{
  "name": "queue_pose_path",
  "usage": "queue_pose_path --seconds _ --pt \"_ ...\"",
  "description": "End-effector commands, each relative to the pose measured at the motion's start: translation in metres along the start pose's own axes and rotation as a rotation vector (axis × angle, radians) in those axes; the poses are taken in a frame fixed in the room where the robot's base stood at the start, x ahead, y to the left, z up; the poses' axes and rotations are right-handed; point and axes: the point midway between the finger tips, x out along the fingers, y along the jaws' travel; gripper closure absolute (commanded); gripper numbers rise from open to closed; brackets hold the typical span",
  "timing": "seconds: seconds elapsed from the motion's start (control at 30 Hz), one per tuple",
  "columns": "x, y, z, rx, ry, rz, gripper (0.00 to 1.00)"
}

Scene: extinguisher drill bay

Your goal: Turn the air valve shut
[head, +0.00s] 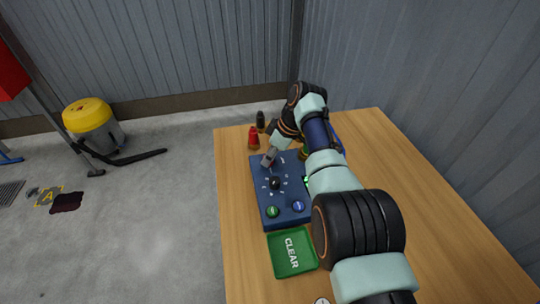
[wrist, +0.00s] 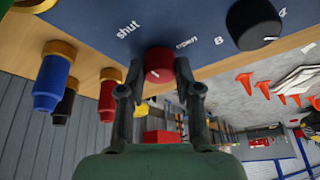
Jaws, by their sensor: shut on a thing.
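The air valve is a red knob (wrist: 158,66) on the blue panel (wrist: 90,12), between the printed words "shut" and "open" in the wrist view. A small pale mark shows on its face. My gripper (wrist: 158,88) has one finger on each side of the knob and is shut on it. In the head view my gripper (head: 267,161) reaches down to the far part of the blue panel (head: 262,193), and the red knob is hidden there. A black knob (wrist: 254,24) with a white line sits beside the valve; it also shows in the head view (head: 275,183).
The panel stands on a wooden table (head: 412,180). A green button (head: 272,212) and blue button (head: 298,206) are at its near end. A green "CLEAR" tray (head: 275,262) lies nearer. A red bottle-like piece (head: 253,139) and a black one (head: 260,119) stand behind the panel.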

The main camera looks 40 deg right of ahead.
Motion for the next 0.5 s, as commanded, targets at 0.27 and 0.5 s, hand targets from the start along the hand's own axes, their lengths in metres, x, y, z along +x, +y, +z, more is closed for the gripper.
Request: queue_pose_path --seconds 0.27,0.5 --pt "0.0004 -0.0002 0.0001 0.000 0.000 -0.001 0.42" --pt "-0.0025 0.0003 -0.0001 0.001 0.000 0.000 0.42"
